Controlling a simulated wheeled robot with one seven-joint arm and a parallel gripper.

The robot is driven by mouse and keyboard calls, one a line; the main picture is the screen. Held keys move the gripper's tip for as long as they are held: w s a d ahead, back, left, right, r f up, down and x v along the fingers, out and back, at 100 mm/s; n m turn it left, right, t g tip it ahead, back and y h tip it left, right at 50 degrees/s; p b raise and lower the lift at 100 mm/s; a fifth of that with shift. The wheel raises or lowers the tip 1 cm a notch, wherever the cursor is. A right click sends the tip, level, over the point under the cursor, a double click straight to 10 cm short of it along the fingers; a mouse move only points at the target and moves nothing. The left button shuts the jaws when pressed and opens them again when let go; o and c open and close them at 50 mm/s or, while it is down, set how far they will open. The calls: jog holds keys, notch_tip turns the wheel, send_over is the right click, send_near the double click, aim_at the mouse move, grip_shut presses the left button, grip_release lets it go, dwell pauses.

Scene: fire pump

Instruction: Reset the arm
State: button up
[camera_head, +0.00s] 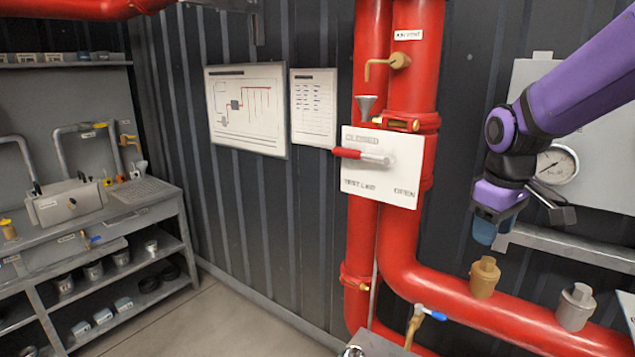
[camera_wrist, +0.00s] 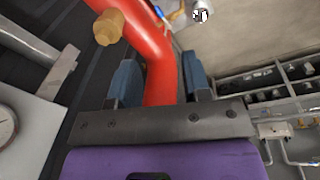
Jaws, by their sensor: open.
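My purple arm comes in from the right in the head view. My gripper (camera_head: 487,232) hangs in front of the wall, left of the round gauge (camera_head: 557,164) and above the lower red pipe. In the wrist view its two blue fingers stand apart and my gripper (camera_wrist: 160,78) is open. The red pipe (camera_wrist: 152,60) shows behind the gap between the fingers. Nothing is held between them.
A white panel (camera_head: 405,192) with a red-handled lever (camera_head: 362,156) is mounted on the vertical red pipes (camera_head: 372,240). A brass fitting (camera_head: 484,277) and a grey fitting (camera_head: 576,306) stand on the lower pipe. A workbench (camera_head: 150,203) stands at left; floor is clear between.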

jog(key=s+r+m+t, duration=0.2)
jog(key=s+r+m, duration=0.1)
jog(key=s, duration=0.6)
jog(key=s+r+m+t, duration=0.2)
jog(key=s+r, duration=0.2)
jog(key=s, duration=0.6)
jog(key=shift+s+a+m+y, duration=0.2)
jog(key=shift+a+m+y, duration=0.1)
jog(key=shift+m, duration=0.1)
dwell(0.9)
